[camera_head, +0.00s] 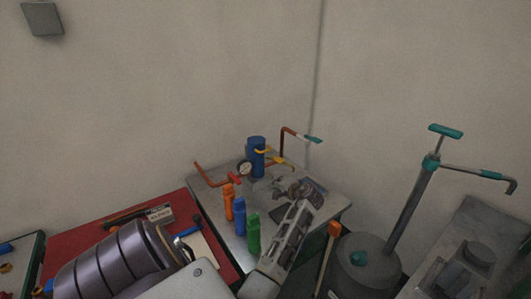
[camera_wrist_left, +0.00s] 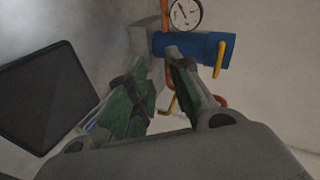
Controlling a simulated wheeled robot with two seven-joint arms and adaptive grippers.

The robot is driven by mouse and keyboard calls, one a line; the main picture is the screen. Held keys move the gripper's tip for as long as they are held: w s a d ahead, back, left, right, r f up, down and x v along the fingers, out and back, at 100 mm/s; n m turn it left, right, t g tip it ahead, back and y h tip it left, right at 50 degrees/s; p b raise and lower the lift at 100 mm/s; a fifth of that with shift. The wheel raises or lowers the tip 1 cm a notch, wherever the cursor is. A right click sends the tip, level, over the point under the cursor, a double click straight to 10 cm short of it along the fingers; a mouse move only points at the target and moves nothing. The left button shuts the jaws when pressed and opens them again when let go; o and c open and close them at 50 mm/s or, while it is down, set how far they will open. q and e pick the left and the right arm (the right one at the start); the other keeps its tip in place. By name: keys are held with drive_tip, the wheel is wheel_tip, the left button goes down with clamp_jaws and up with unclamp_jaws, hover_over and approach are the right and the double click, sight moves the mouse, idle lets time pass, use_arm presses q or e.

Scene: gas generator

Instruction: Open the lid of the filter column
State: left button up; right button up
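The filter column (camera_head: 257,160) is a blue upright cylinder with a blue lid (camera_head: 256,140) on top and yellow handles at its side. It stands at the back of the metal table. In the left wrist view the blue column (camera_wrist_left: 195,47) lies sideways across the top, partly behind one finger. My left gripper (camera_head: 305,189) is in front of the column and to its right in the head view. Its green-padded fingers (camera_wrist_left: 165,75) are apart with nothing between them. The fingers appear apart from the lid. My right gripper is in neither view.
A pressure gauge (camera_head: 244,168) and red-orange pipes sit beside the column. Orange, blue (camera_head: 239,215) and green bottles (camera_head: 253,232) stand on the metal table (camera_head: 212,190). A red table (camera_head: 85,235) is at left. A grey tank with a tall green-handled pipe (camera_head: 405,210) stands at right.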

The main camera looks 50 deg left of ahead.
use_arm(q)
drive_tip(key=w+a+r+m+g+y, duration=0.1)
drive_tip(key=w+a+r+y, duration=0.2)
drive_tip(key=w+r, duration=0.4)
drive_tip(key=shift+w+a+r+g, duration=0.15)
drive_tip(key=shift+a+r+g, duration=0.15)
drive_tip(key=shift+a+r, duration=0.3)
drive_tip(key=shift+a+f, duration=0.15)
drive_tip(key=shift+a, duration=0.05)
